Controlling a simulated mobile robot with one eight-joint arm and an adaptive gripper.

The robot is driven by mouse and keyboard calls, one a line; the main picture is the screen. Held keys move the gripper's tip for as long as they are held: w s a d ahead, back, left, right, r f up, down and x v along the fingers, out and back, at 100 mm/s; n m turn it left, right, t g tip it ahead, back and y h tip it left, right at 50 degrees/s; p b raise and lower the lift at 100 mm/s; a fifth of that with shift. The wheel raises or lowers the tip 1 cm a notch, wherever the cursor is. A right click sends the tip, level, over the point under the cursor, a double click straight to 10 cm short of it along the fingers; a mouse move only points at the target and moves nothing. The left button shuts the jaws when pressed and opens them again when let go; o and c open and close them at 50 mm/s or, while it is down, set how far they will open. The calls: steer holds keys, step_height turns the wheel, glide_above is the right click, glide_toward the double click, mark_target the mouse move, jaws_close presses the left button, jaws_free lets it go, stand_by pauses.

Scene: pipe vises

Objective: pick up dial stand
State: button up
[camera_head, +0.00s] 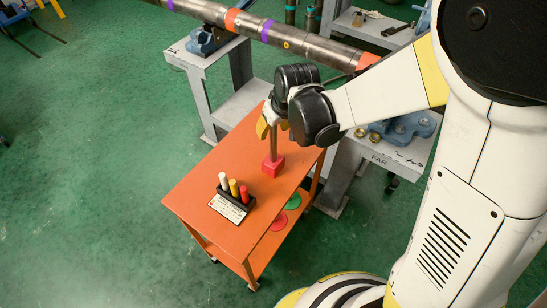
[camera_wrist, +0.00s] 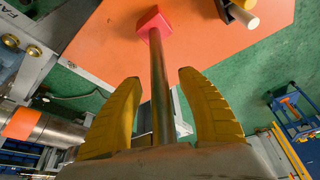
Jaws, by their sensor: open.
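The dial stand has a red block base (camera_head: 272,167) and an upright metal post (camera_head: 273,148). It stands on the orange cart top (camera_head: 215,165), towards the end nearest the pipe. My gripper (camera_head: 270,127) is at the upper part of the post. In the wrist view my gripper (camera_wrist: 159,76) is open, with one yellow finger on each side of the post (camera_wrist: 160,95). Gaps show between the post and both fingertips. The red base (camera_wrist: 152,22) lies beyond the fingertips. The top of the stand is hidden by my gripper in the head view.
A black holder (camera_head: 236,197) with white, yellow and red cylinders stands on the cart beside a label plate (camera_head: 228,208). A long banded pipe (camera_head: 290,42) runs behind, over grey stands (camera_head: 205,60) with blue vises. Green floor lies open at left.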

steer(key=shift+c, duration=0.5)
jaws_close()
steer(key=shift+r, duration=0.2)
